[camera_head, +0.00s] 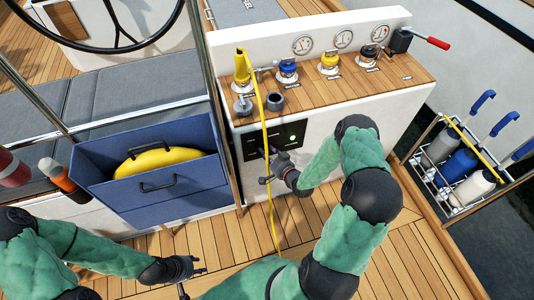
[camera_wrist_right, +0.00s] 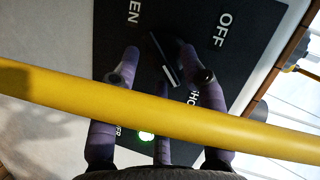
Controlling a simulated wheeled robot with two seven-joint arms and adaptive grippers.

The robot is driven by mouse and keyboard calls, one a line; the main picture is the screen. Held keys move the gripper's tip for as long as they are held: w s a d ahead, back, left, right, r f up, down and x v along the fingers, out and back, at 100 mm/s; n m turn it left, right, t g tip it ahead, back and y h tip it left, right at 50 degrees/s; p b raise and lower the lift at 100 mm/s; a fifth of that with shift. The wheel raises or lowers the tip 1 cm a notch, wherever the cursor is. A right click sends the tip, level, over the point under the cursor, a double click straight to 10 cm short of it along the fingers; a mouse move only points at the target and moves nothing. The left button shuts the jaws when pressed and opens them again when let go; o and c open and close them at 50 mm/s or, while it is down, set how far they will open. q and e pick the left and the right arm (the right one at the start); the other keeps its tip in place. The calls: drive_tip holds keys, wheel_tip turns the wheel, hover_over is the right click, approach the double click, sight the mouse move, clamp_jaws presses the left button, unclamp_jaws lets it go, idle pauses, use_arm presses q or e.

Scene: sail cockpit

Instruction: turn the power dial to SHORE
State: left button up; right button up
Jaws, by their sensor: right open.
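The power dial is a black knob (camera_wrist_right: 165,60) with a white line on a black panel, seen in the right wrist view. The line is at the knob's lower end, on the side nearer the partly hidden "SHO" label (camera_wrist_right: 193,97). "OFF" (camera_wrist_right: 225,30) and "EN" (camera_wrist_right: 134,12) also show. My right gripper (camera_head: 268,166) is open in front of the panel (camera_head: 292,136). Its fingers, in the right wrist view (camera_wrist_right: 168,70), are on either side of the knob; I cannot tell whether they touch it. My left gripper (camera_head: 194,277) is open and empty, low over the deck.
A yellow cable (camera_head: 264,112) hangs from a yellow plug (camera_head: 242,68) and crosses in front of my right fingers. A green lamp (camera_wrist_right: 146,136) glows on the panel. A blue bin (camera_head: 202,190) with a yellow coil stands left; a bottle rack (camera_head: 445,190) stands right.

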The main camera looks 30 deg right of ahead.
drive_tip(key=v, duration=1.1)
drive_tip(key=shift+s, duration=0.25)
drive_tip(key=shift+w+a, duration=0.1)
drive_tip(key=a+f+n+g+y+p, duration=0.1)
drive_tip(key=a+f+g+p, duration=0.15)
drive_tip(key=a, duration=0.35)
drive_tip(key=a+f+n+g+y+p, duration=0.1)
drive_tip(key=a+n+g+p, duration=0.1)
drive_tip(key=a+g, duration=0.3)
drive_tip(key=s+a+n+g+y+p, duration=0.1)
drive_tip(key=s+a+n+g+p, duration=0.2)
drive_tip(key=s+a+g, duration=0.4)
drive_tip(key=s+a+r, duration=0.1)
drive_tip(key=s+a, duration=0.4)
drive_tip(key=a, duration=0.1)
drive_tip(key=shift+s+n, duration=0.3)
drive_tip(key=shift+s, duration=0.1)
drive_tip(key=shift+a, duration=0.15)
